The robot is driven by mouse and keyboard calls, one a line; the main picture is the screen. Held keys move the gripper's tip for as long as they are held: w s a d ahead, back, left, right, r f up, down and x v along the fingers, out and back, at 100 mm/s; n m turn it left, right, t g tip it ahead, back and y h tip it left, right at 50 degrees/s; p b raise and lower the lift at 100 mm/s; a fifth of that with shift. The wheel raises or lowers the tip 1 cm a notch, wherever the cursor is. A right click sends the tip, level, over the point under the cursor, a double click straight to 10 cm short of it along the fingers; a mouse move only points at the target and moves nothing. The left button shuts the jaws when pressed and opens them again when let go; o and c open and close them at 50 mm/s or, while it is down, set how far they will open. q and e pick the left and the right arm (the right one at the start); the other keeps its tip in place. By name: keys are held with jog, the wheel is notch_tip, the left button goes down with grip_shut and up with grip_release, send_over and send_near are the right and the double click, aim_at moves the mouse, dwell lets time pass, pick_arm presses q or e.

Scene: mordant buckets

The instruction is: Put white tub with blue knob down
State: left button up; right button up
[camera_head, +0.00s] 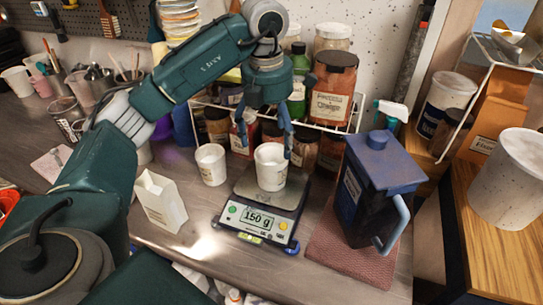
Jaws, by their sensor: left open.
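A small white tub (270,172) stands upright on the scale's pan (293,197); I cannot make out a blue knob on it. The scale (257,222) shows 150 g. My left gripper (267,146) is open just above the tub, its blue-green fingers at either side of the rim; whether they touch it I cannot tell. A second white cup (210,166) stands to the left of the scale. My right gripper is not in view.
A dark blue lidded jug (362,203) stands right of the scale on a reddish mat (334,254). A white carton (160,203) stands to the left. Behind is a wire rack of jars (333,92). A wooden shelf (480,240) with a large white bucket (511,182) is at right.

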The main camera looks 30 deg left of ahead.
pick_arm(q)
notch_tip(320, 180, up, 2)
jog(key=shift+s+r, duration=0.1)
dwell(0.4)
